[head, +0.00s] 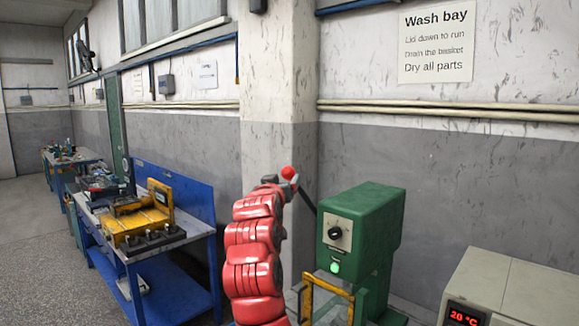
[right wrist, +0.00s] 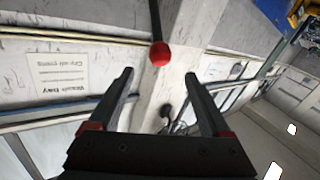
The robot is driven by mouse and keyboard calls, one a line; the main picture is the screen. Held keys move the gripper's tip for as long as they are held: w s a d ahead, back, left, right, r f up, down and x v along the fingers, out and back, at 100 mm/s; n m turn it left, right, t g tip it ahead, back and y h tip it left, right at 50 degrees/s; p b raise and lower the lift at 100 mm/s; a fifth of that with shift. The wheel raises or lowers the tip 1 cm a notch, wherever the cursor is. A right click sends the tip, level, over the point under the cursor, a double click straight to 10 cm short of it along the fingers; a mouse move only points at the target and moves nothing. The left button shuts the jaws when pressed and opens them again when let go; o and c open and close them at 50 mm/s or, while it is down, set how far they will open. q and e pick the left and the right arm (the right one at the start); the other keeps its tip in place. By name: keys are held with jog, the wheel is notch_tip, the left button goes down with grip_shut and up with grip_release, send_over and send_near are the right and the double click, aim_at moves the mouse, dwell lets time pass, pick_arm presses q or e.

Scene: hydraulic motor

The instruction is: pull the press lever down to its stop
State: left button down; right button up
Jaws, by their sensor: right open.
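The press (head: 362,232) is a green machine with a black dial and a lit green lamp on its front. Its lever (head: 306,198) is a dark rod slanting up and left from the press, ending in a red ball knob (head: 288,172). My right gripper (head: 291,181) is raised beside the knob, partly hidden by my red arm. In the right wrist view the gripper (right wrist: 158,76) is open and empty. The red knob (right wrist: 160,54) shows just beyond the fingertips, roughly centred between them. I cannot tell contact. My left gripper is not in view.
A yellow guard frame (head: 328,288) stands in front of the press. A beige unit (head: 515,290) with a red "20 °C" display is at the lower right. A blue workbench (head: 160,255) with a yellow fixture (head: 138,218) stands left. A "Wash bay" sign (head: 436,42) hangs on the wall.

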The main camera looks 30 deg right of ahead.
aim_at(290, 169)
jog(key=p+x, duration=0.4)
jog(key=x, duration=0.7)
jog(key=shift+w+d+r+p, duration=0.15)
jog(key=shift+p, duration=0.15)
jog(key=shift+w+d+r, duration=0.1)
jog(key=shift+w+d, duration=0.05)
jog(key=shift+w, duration=0.1)
jog(key=shift+w+d+f+p, duration=0.2)
jog(key=shift+w+d+p, duration=0.05)
jog(key=shift+w+p, duration=0.25)
jog(key=shift+c, duration=0.4)
grip_shut()
